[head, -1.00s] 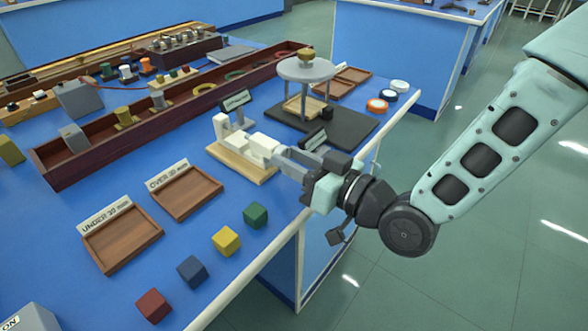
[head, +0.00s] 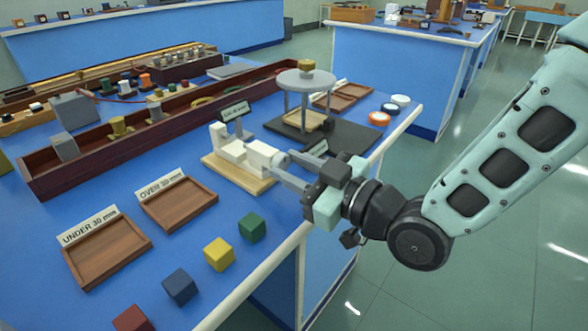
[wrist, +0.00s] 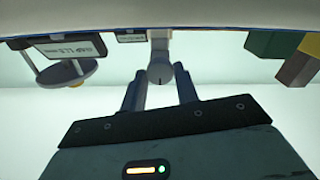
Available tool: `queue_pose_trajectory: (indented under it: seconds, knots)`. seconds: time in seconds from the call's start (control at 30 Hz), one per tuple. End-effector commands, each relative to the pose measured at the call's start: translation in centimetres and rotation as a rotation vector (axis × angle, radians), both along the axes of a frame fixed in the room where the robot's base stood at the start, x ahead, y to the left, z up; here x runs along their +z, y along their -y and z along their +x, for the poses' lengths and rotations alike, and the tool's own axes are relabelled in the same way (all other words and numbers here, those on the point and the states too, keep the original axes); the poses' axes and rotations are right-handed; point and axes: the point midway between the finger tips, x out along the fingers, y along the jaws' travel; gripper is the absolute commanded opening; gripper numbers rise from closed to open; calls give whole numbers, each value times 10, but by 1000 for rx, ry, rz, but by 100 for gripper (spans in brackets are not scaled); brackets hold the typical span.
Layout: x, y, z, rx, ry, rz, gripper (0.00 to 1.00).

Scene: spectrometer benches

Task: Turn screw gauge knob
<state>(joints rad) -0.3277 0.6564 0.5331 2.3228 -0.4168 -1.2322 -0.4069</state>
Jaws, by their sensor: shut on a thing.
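The screw gauge (head: 232,153) is a white block-shaped instrument on a pale wooden base (head: 238,177), near the right part of the blue bench. Its grey knob (head: 281,159) points right, toward my gripper. My gripper (head: 288,167) reaches in from the right, with its two fingers around the knob's end. In the wrist view the round end of the knob (wrist: 160,74) sits between the tips of my gripper (wrist: 159,72), which is shut on it. The exact finger contact is too small to make out in the head view.
A round grey stand (head: 304,79) on a dark board is behind the gauge. Two wooden trays, UNDER 30 mm (head: 108,248) and OVER 30 mm (head: 180,204), lie left. Several coloured cubes, including a green cube (head: 252,227), line the front edge. A long wooden box (head: 95,160) runs behind.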

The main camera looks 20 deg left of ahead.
Motion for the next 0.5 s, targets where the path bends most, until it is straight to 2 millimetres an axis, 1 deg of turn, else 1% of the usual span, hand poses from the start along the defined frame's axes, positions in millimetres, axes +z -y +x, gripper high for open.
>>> queue_pose_trajectory:
  seconds: [0.23, 0.27, 0.3, 0.33, 0.5]
  knots:
    - [-1, 1, 0, -1, -1, -4, 8]
    - [-1, 1, 0, -1, -1, -4, 39]
    - [-1, 1, 0, -1, -1, -4, 50]
    - [-1, 1, 0, -1, -1, -3, 52]
    - [-1, 0, 0, 0, -1, -2, 52]
